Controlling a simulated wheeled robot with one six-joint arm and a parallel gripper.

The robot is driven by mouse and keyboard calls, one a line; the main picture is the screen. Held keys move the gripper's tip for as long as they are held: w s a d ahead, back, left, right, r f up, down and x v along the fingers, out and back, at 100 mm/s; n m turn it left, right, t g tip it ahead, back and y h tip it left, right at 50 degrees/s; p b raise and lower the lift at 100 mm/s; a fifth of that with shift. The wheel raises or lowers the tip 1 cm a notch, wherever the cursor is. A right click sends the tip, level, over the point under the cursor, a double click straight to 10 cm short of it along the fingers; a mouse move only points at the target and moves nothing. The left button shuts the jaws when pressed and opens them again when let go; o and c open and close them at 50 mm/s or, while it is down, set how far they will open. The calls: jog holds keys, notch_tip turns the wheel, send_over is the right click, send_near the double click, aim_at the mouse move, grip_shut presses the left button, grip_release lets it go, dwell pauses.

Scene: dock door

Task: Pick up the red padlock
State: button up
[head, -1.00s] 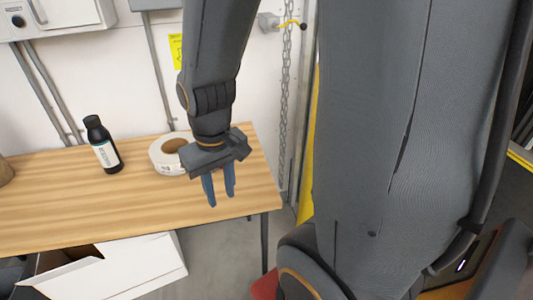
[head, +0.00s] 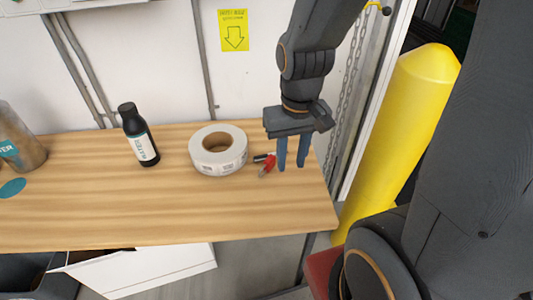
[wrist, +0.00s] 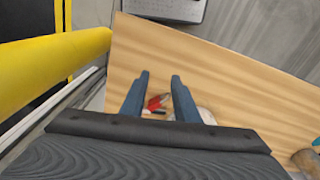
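The red padlock (head: 267,168) lies on the wooden table (head: 120,215), just right of a white tape roll (head: 217,150). A dark part shows at its upper left side. My gripper (head: 291,168) points down just to the right of the padlock in the head view, with its two blue fingers apart and nothing between them.
A black bottle (head: 139,135) and a metal cup (head: 20,140) stand further left on the table. A yellow bollard (head: 395,130) and a hanging chain (head: 345,95) are right of the table. An open white box (head: 140,270) is below the front edge.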

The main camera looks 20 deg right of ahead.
jog(key=w+f+m, duration=0.2)
jog(key=w+m, duration=0.1)
jog(key=w, duration=0.4)
jog(key=m+p, duration=0.2)
jog(key=m, duration=0.4)
send_over(270, 158)
jog(key=shift+g, duration=0.3)
jog(key=f, duration=0.6)
jog(key=shift+s+f, duration=0.3)
jog(key=shift+s, duration=0.05)
jog(key=shift+w+a+f, duration=0.1)
jog(key=shift+w+f, duration=0.15)
jog(key=shift+f, duration=0.2)
jog(key=shift+f+p, duration=1.15)
jog(key=shift+f, duration=2.6)
grip_shut()
jog(key=shift+r, duration=0.1)
jog(key=shift+r+b, duration=1.05)
jog(key=shift+r, duration=3.9)
